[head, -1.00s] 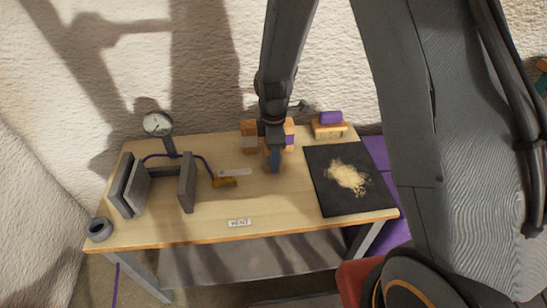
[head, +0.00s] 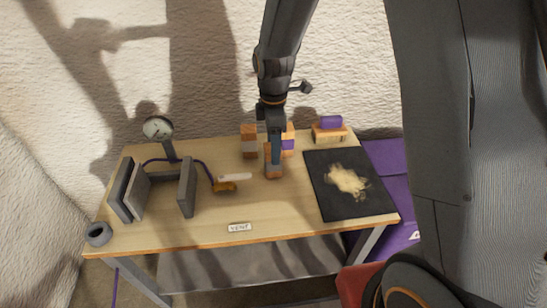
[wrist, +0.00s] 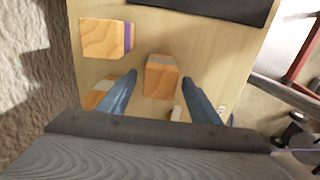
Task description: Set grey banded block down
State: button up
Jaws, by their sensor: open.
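The grey banded block (head: 274,170) is wooden and stands on the table behind the middle, partly hidden by my gripper in the head view.
A pale-banded block (head: 249,142) stands left and a purple-banded block (head: 288,142) behind right. A purple piece on a wooden block (head: 329,130) is at the back right. A black mat (head: 333,202), handled tool (head: 228,184), grey plates (head: 187,187) and gauge (head: 158,128) surround it.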

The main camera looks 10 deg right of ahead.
notch_tip(320, 180, up, 5)
jog(key=shift+f, duration=0.1)
jog(key=shift+s+d+r, duration=0.1)
jog(key=shift+d+r, duration=0.1)
jog(key=s+d+r+m, duration=0.3)
jog(key=s+d+m, duration=0.5)
jog(key=s+m, duration=0.2)
jog(key=s+d+r+m, duration=0.3)
jog(key=s+d+m, duration=0.6)
jog(key=s+m, duration=0.1)
jog(key=a+r+n+p, duration=0.2)
jog(key=a+r+p, duration=0.1)
jog(key=a+p, duration=0.2)
jog(key=shift+s+a, duration=0.15)
jog(key=shift+a, duration=0.4)
jog(key=shift+r, duration=0.1)
